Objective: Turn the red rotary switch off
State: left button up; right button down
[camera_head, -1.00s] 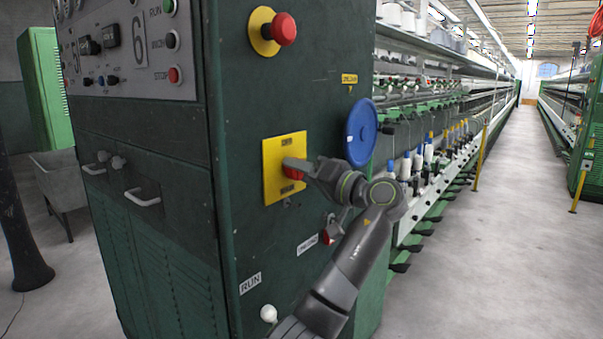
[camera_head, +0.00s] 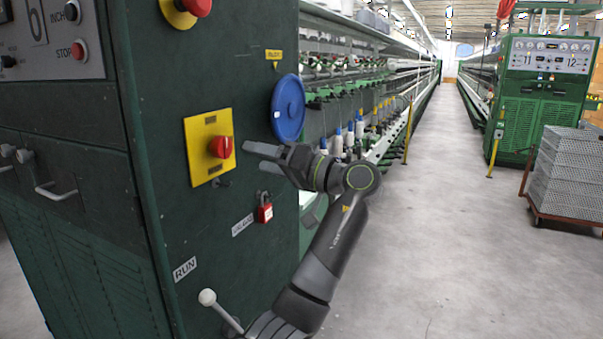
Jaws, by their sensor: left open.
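The red rotary switch (camera_head: 220,147) sits on a yellow plate (camera_head: 200,172) on the side of the dark green machine cabinet (camera_head: 150,80). The small labels above and below the knob are too small to read, and I cannot tell which setting it points to. My left gripper (camera_head: 250,156) is just right of the knob, apart from it, with its fingers open, empty and pointing left towards it. My right gripper is not in view.
A blue disc (camera_head: 288,107) stands out right of the plate. A red padlock (camera_head: 265,208) hangs below my gripper, and a white-knobbed lever (camera_head: 208,297) juts out lower down. A red mushroom button (camera_head: 197,5) is above. The aisle at right is clear up to a crate cart (camera_head: 570,170).

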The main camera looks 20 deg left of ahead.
pick_arm(q)
jog(key=d, duration=0.8)
jog(key=shift+s+d+f+b, duration=0.25)
jog(key=shift+s+f+b, duration=0.05)
jog(key=shift+f+b, duration=0.15)
